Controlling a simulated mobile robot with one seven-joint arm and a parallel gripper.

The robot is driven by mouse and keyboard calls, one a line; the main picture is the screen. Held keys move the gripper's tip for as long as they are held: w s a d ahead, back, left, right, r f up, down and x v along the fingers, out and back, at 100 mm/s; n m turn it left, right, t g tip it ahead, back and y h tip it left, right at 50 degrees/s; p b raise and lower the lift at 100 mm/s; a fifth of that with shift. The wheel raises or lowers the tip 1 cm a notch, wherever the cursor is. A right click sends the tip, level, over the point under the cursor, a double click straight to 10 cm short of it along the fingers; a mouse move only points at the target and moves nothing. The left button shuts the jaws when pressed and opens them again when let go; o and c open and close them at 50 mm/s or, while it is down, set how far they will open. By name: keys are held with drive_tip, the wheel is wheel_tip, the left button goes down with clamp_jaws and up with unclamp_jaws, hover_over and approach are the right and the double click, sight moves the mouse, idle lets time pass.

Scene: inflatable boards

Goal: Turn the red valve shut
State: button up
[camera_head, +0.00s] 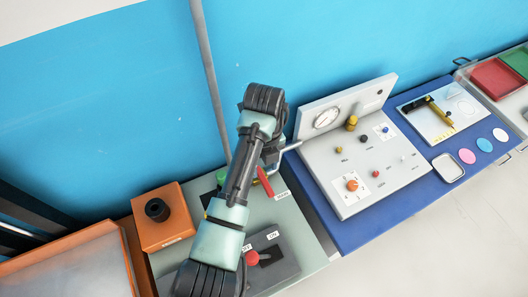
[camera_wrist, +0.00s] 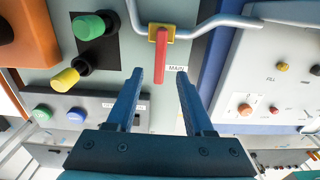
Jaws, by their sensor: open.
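The red valve is a red lever (camera_wrist: 160,58) on a yellow hub (camera_wrist: 158,32), fitted to a grey pipe (camera_wrist: 225,20) beside a "MAIN" label. In the wrist view the lever points from the hub toward my gripper (camera_wrist: 160,73). My gripper is open and empty, and the lever's free end shows between its two blue fingertips, touching neither in the picture. I cannot tell how far in depth the fingers are from it. In the head view part of the red lever (camera_head: 265,181) shows beside my arm, which hides the hub and most of the gripper.
A green knob (camera_wrist: 88,26) and a yellow knob (camera_wrist: 66,77) stand left of the valve. A red-knobbed switch (camera_head: 252,258) sits nearer on the same grey-green board. A white gauge panel (camera_head: 350,190) stands to the right, an orange box (camera_head: 163,222) to the left.

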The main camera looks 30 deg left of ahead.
wheel_tip(320, 180, up, 7)
drive_tip(key=shift+f, duration=0.2)
idle(0.5)
drive_tip(key=w+d+r+n+t+b, duration=0.1)
drive_tip(key=w+d+r+n+t, duration=0.35)
drive_tip(key=w+r, duration=0.3)
drive_tip(key=w+d+r+n+t+b, duration=0.1)
drive_tip(key=w+d+r+n+t, duration=0.3)
drive_tip(key=w+r+t, duration=0.3)
drive_tip(key=d+r+n+t, duration=0.3)
drive_tip(key=d+r+n, duration=0.1)
drive_tip(key=r, duration=0.8)
drive_tip(key=s+d+r+n+t+b, duration=0.1)
drive_tip(key=s+d+r+n+t, duration=0.2)
drive_tip(key=r, duration=0.5)
drive_tip(key=s+r+n+t+b, duration=0.1)
drive_tip(key=s+r+n+t, duration=0.35)
drive_tip(key=r, duration=0.25)
drive_tip(key=s+r+n+t, duration=0.5)
drive_tip(key=s+r, duration=0.5)
drive_tip(key=s, duration=0.2)
drive_tip(key=shift+s+d+r+n, duration=0.25)
drive_tip(key=shift+s+d+n, duration=0.05)
drive_tip(key=shift+s+n, duration=0.1)
